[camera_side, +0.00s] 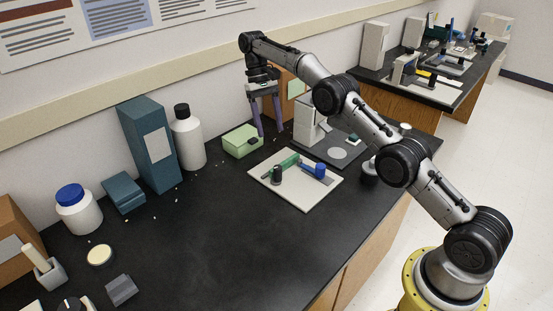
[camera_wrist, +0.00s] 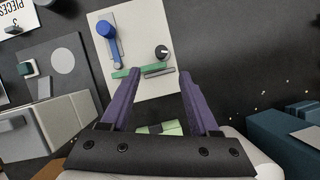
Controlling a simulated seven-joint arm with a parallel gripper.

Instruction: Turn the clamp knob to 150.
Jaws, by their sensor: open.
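A pale board (camera_side: 300,198) lies on the black bench; it also shows in the wrist view (camera_wrist: 143,25). On it stands a small dark knob (camera_side: 276,175), seen in the wrist view as a black round knob (camera_wrist: 162,52) with a pale mark on top. The mark's scale cannot be read. A green bar (camera_side: 284,165) and a blue round part with an arm (camera_side: 320,170) are also on the board. My gripper (camera_side: 270,128) is open and empty, with purple fingers pointing down behind the board, apart from the knob. In the wrist view the fingers (camera_wrist: 159,75) spread below the knob.
A light green box (camera_side: 242,141) stands close beside my gripper. A grey plate with an upright device (camera_side: 308,122) is right of it. A white bottle (camera_side: 188,138) and tall teal box (camera_side: 147,145) stand left.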

